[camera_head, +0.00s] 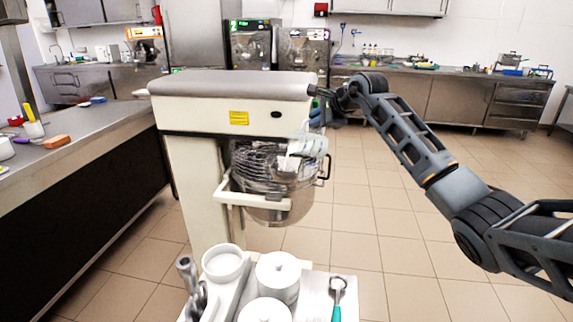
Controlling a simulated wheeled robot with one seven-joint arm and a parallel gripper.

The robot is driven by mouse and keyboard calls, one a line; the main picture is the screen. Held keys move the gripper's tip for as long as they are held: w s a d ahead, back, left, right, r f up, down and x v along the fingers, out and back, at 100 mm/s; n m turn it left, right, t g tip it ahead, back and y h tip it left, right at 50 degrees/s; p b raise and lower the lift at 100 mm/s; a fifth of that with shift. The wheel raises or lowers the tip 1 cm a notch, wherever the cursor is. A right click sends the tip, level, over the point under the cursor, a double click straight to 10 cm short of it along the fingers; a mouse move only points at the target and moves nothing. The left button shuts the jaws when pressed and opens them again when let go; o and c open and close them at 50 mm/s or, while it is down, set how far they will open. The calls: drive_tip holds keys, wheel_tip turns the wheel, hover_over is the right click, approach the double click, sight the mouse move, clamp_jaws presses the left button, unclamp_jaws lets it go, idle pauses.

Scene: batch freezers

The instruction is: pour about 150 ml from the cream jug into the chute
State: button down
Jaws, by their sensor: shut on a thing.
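A cream-white stand mixer (205,122) stands in the middle, its steel bowl (280,206) under a wire guard (258,162). A pale, partly clear piece that looks like the chute (304,146) sits at the guard's right front. My arm reaches in from the right. My gripper (322,94) is at the right end of the mixer head, above the chute. The jug's outline, tilt and contents are too small to tell. No stream of cream is visible.
A white tray (346,284) in front carries white tubs (277,275) and a teal-handled tool (337,297). A steel counter (75,143) runs along the left. Batch freezers (249,47) and another counter (440,75) stand behind. The tiled floor at right is clear.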

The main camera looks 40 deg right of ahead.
drive_tip(key=shift+r, duration=0.35)
